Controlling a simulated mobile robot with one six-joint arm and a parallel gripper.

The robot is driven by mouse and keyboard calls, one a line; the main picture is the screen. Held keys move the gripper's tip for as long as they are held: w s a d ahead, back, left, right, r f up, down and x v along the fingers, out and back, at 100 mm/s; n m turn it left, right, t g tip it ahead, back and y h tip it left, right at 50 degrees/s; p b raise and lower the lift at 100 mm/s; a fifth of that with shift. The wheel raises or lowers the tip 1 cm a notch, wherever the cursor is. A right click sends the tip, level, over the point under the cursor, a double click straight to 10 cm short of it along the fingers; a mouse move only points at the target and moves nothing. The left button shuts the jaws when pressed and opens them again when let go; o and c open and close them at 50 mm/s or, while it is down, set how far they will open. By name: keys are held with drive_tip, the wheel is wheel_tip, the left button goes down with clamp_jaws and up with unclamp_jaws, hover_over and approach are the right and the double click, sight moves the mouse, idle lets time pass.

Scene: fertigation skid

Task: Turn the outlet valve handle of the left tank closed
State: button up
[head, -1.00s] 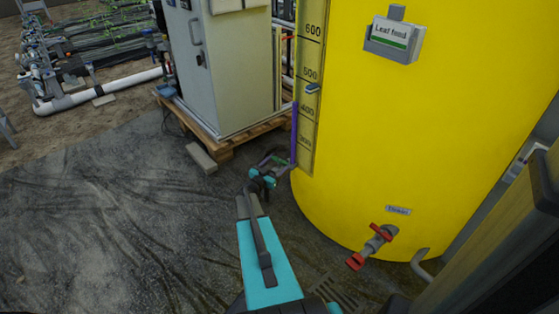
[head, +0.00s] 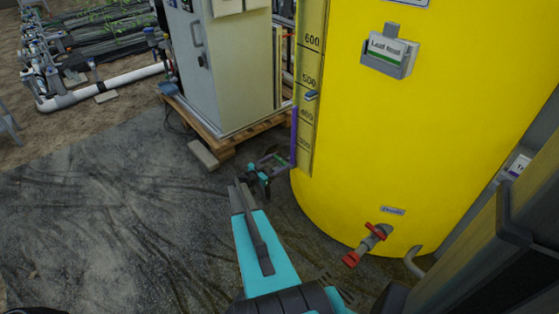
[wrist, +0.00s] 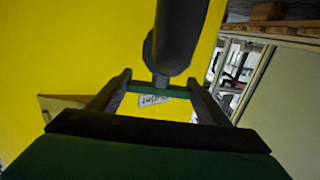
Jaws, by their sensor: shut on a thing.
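The yellow tank (head: 400,130) with a leaf feed label fills the right of the head view; its wall also fills the back of the wrist view (wrist: 80,40). My gripper (head: 275,163) is low at the tank's left side. In the wrist view, my gripper (wrist: 155,88) is shut on a green valve handle (wrist: 147,92), with a finger at each end of it. A grey pipe or valve body (wrist: 180,40) stands right by the handle. A small label (wrist: 155,99), partly hidden, is behind the handle. The handle's exact angle to the pipe is unclear.
A red-handled drain valve (head: 367,243) sticks out low at the tank's front, right of my arm. A grey cabinet (head: 235,75) stands on a wooden pallet (head: 225,138) behind. A grey block (head: 203,155) lies on the floor. The dark floor at left is clear.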

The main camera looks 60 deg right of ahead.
drive_tip(key=shift+w, duration=0.2)
drive_tip(key=o, duration=0.8)
drive_tip(key=shift+s, duration=0.1)
drive_tip(key=shift+a, duration=0.2)
drive_tip(key=p+v, duration=0.3)
drive_tip(key=v, duration=1)
drive_tip(key=shift+w+a, duration=0.2)
